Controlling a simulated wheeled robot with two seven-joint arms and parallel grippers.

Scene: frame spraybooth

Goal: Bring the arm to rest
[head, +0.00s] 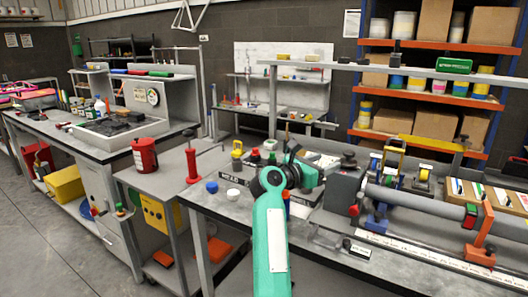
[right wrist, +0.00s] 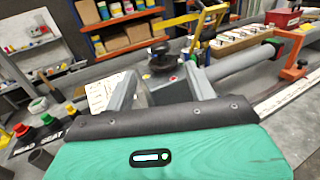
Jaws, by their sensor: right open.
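My right arm (head: 270,240) reaches up from the bottom middle of the head view, over the near edge of the workbench (head: 245,210). It bends at a dark joint, and its teal wrist part points right. My right gripper (head: 314,174) is above the bench, left of a grey machine block (head: 344,192); its fingers are hard to make out there. In the right wrist view, the teal housing fills the bottom and the gripper (right wrist: 160,80) is open, with no held object visible. My left gripper is in neither view.
A long grey tube (head: 415,200) runs right from the block. Blue (head: 212,187) and white (head: 234,194) caps lie left of my arm. A red post (head: 191,165) and red can (head: 144,155) stand farther left. Orange shelves (head: 430,95) are behind. Floor at lower left is clear.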

